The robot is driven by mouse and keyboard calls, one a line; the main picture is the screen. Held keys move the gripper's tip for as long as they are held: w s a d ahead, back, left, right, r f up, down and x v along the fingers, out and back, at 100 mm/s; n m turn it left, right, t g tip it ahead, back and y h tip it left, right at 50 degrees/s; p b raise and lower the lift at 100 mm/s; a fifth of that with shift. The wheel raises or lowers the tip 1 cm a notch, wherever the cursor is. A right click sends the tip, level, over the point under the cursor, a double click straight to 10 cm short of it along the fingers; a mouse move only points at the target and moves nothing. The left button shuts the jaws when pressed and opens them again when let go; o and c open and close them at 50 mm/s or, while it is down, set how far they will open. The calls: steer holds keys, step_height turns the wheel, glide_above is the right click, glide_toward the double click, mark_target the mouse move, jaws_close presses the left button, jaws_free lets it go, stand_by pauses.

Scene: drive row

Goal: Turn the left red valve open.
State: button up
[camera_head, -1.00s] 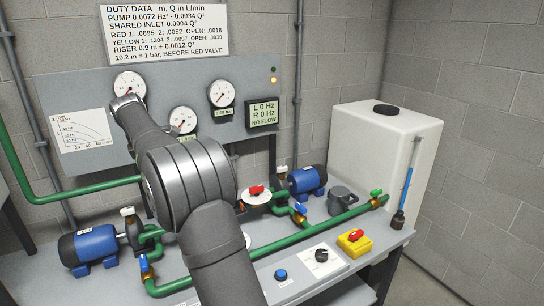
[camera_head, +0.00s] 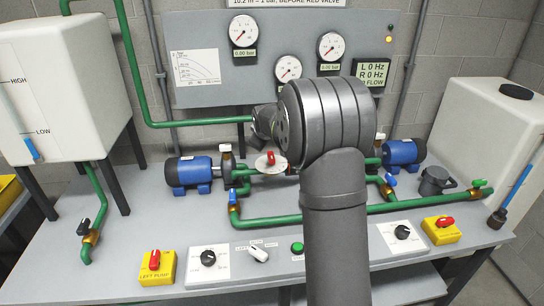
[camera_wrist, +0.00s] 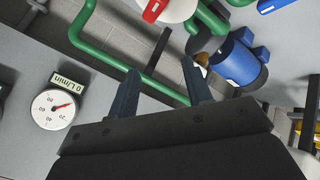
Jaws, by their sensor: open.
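The left red valve (camera_head: 270,158) is a small red handle on a round pale plate (camera_head: 262,168), beside the left blue pump (camera_head: 190,172). It stands just below and left of my wrist in the head view. The wrist view shows a red handle (camera_wrist: 153,11) on a white disc at the top edge, partly cut off, apart from my fingers. My gripper (camera_wrist: 161,88) is open, with nothing between its two dark fingers. In the head view my own arm hides the fingers and the area of the other red valve.
Green pipes (camera_head: 270,219) run along the bench, with a blue-handled valve (camera_head: 233,196) on them. Gauges (camera_head: 243,31) hang on the panel behind; a flow gauge shows in the wrist view (camera_wrist: 55,108). White tanks stand at both sides. Control knobs and switches line the front edge.

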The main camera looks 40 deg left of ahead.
steer(key=s+d+f+m+t+y, duration=0.1)
steer(key=d+f+m+t+y, duration=0.1)
steer(key=d+f+m, duration=0.25)
steer(key=m+t+y, duration=0.1)
steer(key=m+y, duration=0.1)
steer(key=m, duration=0.3)
glide_toward(271, 156)
steer(key=x, duration=1)
steer(key=shift+w+a+f, duration=0.15)
steer(key=shift+w+a, duration=0.05)
steer(key=shift+w, duration=0.1)
steer(key=shift+c, duration=0.4)
steer(key=c, duration=0.9)
